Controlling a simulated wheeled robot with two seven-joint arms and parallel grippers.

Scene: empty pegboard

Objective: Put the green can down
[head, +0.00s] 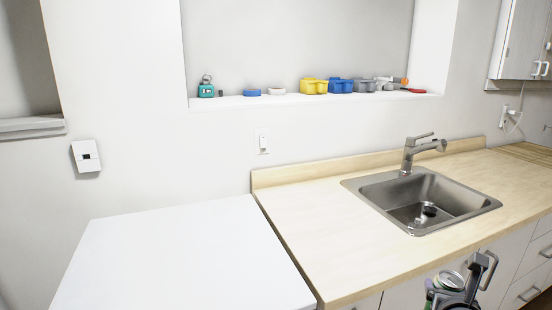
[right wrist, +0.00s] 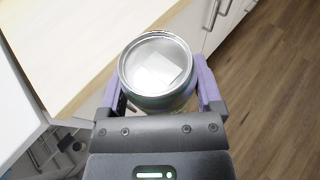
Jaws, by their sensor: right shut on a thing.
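The green can (head: 447,281) shows low at the right of the head view, in front of the counter's cabinet fronts. Its silver lid faces up. My right gripper (head: 462,284) is shut on it. In the right wrist view the can (right wrist: 158,72) sits between the two purple-lined fingers of the gripper (right wrist: 160,88), and the lid fills most of the space between them. The can's lower part is hidden by the gripper. My left gripper is not in view.
A wooden counter (head: 310,220) with a sink (head: 425,200) and tap lies ahead, mostly clear left of the sink. A white surface (head: 185,260) at left is empty. A wall ledge (head: 310,98) holds several small items. Drawer handles stick out at right.

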